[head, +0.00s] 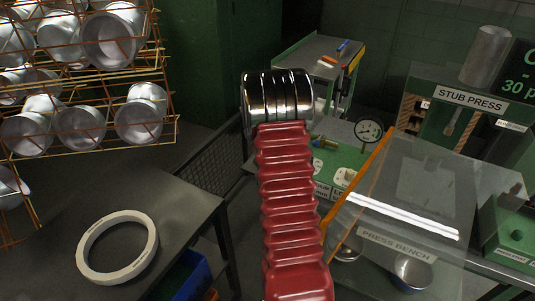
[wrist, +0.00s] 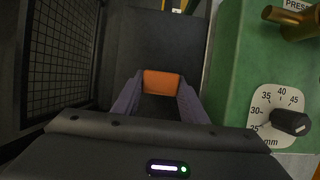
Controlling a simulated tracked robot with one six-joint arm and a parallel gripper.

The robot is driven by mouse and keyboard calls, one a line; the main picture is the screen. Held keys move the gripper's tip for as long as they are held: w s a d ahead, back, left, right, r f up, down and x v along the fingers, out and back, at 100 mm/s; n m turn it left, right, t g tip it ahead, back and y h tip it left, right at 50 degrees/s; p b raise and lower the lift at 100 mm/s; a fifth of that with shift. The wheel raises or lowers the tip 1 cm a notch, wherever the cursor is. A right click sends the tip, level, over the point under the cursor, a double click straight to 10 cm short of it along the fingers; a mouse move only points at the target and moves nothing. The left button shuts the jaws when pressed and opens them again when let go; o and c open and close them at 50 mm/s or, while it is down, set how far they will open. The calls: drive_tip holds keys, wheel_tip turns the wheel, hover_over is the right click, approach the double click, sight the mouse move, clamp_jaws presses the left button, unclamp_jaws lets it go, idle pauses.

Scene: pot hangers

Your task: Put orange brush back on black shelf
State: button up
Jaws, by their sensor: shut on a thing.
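In the wrist view my gripper (wrist: 159,96) has its two dark fingers closed on an orange block-like piece (wrist: 161,80), which looks like part of the orange brush. The rest of the brush is hidden. Below it is a dark flat surface (wrist: 155,40); I cannot tell how far down it is. In the head view my red ribbed arm and its shiny metal end hide the gripper and the brush. A dark grey shelf or table (head: 300,50) stands at the back, with a blue item (head: 342,45) and a small orange one (head: 327,61) on it.
A green bench with a dial (wrist: 278,110) is close on the right in the wrist view; black mesh (wrist: 62,55) is on the left. In the head view, a clear tilted guard (head: 410,190) is right, a pot rack (head: 85,70) left, and a white ring (head: 118,246) on a table.

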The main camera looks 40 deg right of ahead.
drive_tip(key=o, duration=1.2)
drive_tip(key=v, duration=1.2)
